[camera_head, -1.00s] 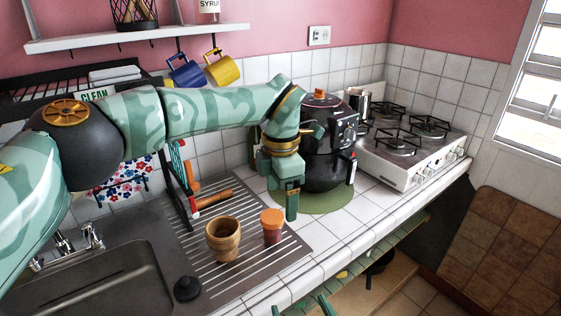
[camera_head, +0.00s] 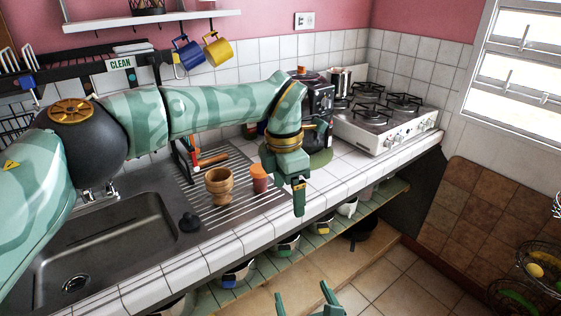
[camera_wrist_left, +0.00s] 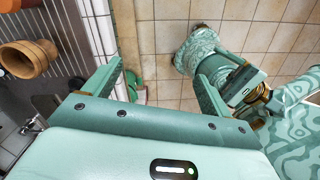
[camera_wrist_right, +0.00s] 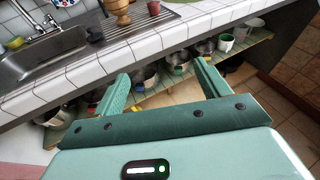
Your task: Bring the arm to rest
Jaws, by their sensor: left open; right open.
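My left arm crosses the head view from the left. Its gripper (camera_head: 299,203) points down near the front edge of the tiled counter (camera_head: 345,185) and looks empty. My right gripper (camera_head: 305,298) is low at the bottom of the head view, in front of the open shelf. In the right wrist view its fingers (camera_wrist_right: 160,78) are apart, with nothing between them but the shelf behind.
A black cooker (camera_head: 318,100), partly hidden by my left arm, and a stove (camera_head: 385,128) stand behind. Pots (camera_head: 285,245) sit on the shelf below the counter.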

